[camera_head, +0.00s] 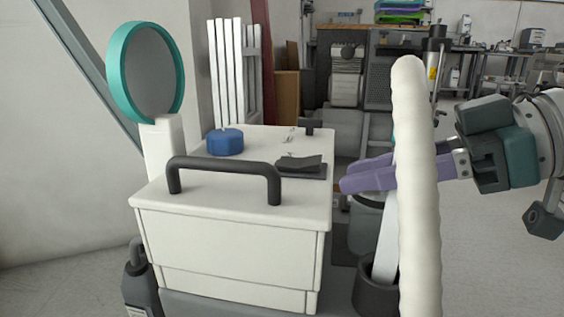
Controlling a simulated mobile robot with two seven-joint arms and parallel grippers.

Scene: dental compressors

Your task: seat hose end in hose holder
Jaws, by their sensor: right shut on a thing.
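A thick white ribbed hose (417,200) stands upright in the right foreground, its rounded top showing and its lower part leaving the picture. My right gripper (360,174) comes in from the right at the height of the cabinet top, its purple fingers pointing left. The hose passes in front of the fingers and hides part of them. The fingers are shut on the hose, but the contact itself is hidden. Behind it a slim white piece (388,235) slopes down to a dark cup (376,292). I cannot tell which part is the hose holder. My left gripper is not in view.
A white cabinet (230,240) with a black handle (222,163) stands left of the gripper. A blue knob (225,142) and a dark pedal-like piece (300,165) are on top. A round teal-rimmed disc (146,70) rises at its left. Open floor (490,240) lies at right.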

